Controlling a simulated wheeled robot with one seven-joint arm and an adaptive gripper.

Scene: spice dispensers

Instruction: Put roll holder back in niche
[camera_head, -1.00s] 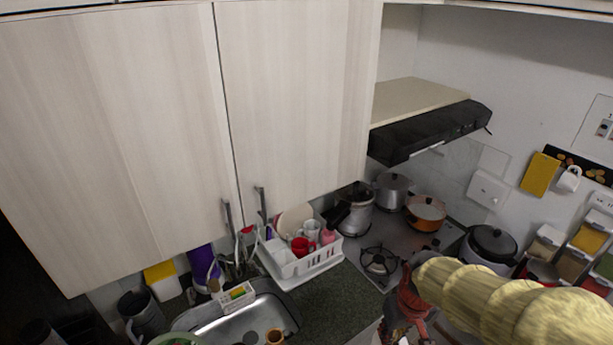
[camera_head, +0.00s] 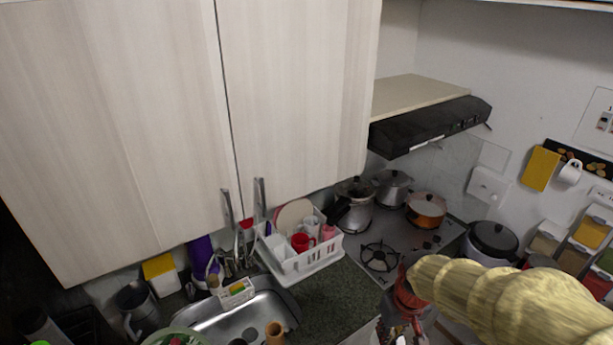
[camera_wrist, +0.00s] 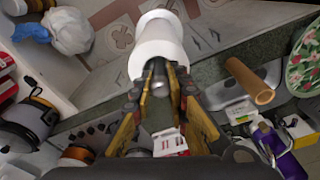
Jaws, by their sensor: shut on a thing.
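The roll holder, a white roll (camera_wrist: 158,50), sits at the tips of my gripper (camera_wrist: 158,80) in the wrist view. The fingers are shut on its near end, where a grey metal piece shows between them. The roll points away from the wrist, above the counter's edge and the patterned floor.
Cabinet doors (camera_head: 120,130) and the black range hood (camera_head: 430,127) overhang the counter. Below stand a white dish rack (camera_head: 303,262), pots on the stove (camera_head: 381,262) and a sink (camera_head: 230,318). A brown cylinder (camera_wrist: 250,80) and a patterned plate (camera_wrist: 303,62) lie right.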

